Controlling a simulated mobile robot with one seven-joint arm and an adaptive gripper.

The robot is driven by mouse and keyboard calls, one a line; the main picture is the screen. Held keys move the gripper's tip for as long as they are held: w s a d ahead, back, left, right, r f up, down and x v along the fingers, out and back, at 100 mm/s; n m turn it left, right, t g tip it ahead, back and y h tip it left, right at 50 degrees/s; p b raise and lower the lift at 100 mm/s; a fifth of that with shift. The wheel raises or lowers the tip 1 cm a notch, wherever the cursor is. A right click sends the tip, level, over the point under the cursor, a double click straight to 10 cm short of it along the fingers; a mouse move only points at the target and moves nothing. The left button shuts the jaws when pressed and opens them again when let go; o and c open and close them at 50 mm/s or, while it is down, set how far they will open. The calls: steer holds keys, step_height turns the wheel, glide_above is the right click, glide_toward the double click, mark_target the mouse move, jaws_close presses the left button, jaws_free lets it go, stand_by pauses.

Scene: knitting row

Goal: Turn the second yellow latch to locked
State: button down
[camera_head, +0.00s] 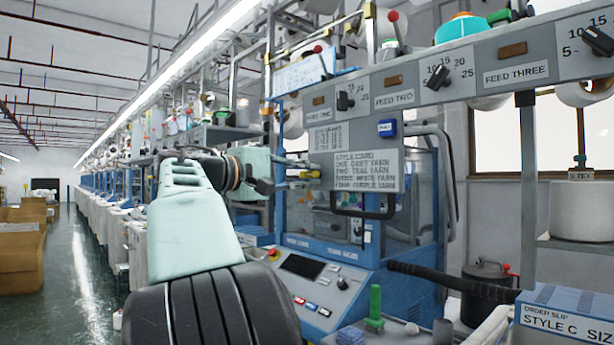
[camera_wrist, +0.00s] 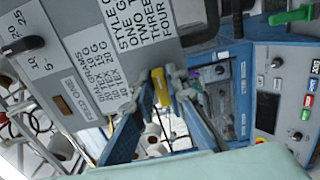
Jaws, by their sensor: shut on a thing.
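A yellow latch (camera_wrist: 161,87) stands at the edge of the grey machine panel in the wrist view. My gripper (camera_wrist: 165,94) has its two fingers on either side of this latch and is shut on it. In the head view my gripper (camera_head: 308,171) reaches to the left edge of the grey panel (camera_head: 354,140), where the fingers largely cover the small yellow part. Whether this is the second latch, and whether it is turned to locked, I cannot tell. No other yellow latch shows clearly.
A style card (camera_head: 366,171) is on the panel, above a black handle (camera_head: 362,213). Dials labelled FEED TWO and FEED THREE (camera_head: 515,74) line the top rail. A blue control box (camera_head: 325,285) stands below. An aisle (camera_head: 85,270) is open at left.

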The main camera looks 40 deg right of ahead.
steer(key=c, duration=1.9)
jaws_free()
steer(key=shift+c, duration=0.2)
steer(key=a, duration=1.2)
steer(key=shift+s, duration=0.45)
steer(key=shift+f, duration=0.1)
